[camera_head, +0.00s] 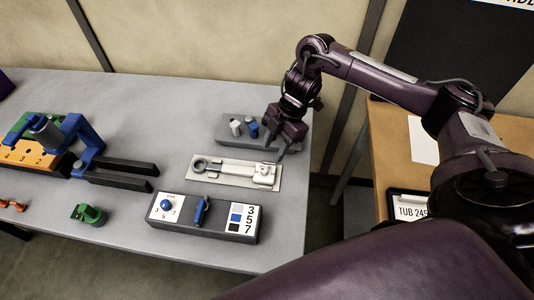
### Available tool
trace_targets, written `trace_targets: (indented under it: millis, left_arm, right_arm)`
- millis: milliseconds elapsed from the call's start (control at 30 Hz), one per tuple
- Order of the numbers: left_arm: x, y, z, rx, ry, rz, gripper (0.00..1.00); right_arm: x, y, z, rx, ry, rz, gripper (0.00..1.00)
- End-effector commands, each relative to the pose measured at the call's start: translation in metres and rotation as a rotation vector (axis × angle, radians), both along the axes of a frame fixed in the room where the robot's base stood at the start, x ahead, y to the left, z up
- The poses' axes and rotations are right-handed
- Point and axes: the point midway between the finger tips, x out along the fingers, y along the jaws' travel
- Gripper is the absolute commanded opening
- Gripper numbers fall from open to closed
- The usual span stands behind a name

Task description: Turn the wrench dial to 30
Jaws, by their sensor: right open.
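A grey wrench (225,164) lies flat in a pale tray (200,174) in the middle of the table. Its ring end is on the left and a blocky pale part (265,174), perhaps the dial, is on the right. Any numbers on it are too small to read. My right gripper (281,150) reaches in from the right, pointing down, open and apparently empty. Its fingers appear just behind the tray's right end; I cannot tell their exact height. My left gripper is not in view.
Behind the tray is a grey block (232,140) with white and blue pegs. In front is a grey box (190,223) with a blue knob, blue handle and numbers. A blue fixture with black prongs (125,164) stands left. A brown table (385,150) is at right.

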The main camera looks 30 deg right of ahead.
Motion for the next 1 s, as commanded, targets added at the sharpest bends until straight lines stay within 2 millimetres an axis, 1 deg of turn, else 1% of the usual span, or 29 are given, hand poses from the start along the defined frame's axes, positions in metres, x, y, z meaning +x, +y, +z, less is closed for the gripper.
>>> trace_targets:
  millis: [33,133,267,400,500,600,800,1000]
  left_arm:
    - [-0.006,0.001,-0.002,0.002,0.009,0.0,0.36]
    - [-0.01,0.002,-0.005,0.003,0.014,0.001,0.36]
    - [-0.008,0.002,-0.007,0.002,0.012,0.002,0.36]
    - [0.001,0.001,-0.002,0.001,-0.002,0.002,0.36]
    - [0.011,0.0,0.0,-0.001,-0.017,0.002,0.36]
    - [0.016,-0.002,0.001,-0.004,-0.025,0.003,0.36]
    - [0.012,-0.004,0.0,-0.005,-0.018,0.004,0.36]
    - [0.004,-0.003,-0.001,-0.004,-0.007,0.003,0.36]
  right_arm:
    - [-0.002,0.004,-0.009,0.002,0.005,0.001,0.41]
    - [-0.003,0.01,-0.024,0.004,0.007,0.0,0.41]
    - [-0.004,0.018,-0.043,0.004,0.006,-0.001,0.41]
    - [-0.004,0.024,-0.056,0.002,0.004,-0.001,0.41]
    - [-0.004,0.026,-0.062,0.001,0.003,-0.001,0.41]
    - [-0.004,0.027,-0.065,0.0,0.003,-0.001,0.41]
    - [-0.004,0.027,-0.065,0.0,0.001,-0.001,0.41]
    - [-0.004,0.027,-0.065,0.0,0.001,-0.001,0.15]
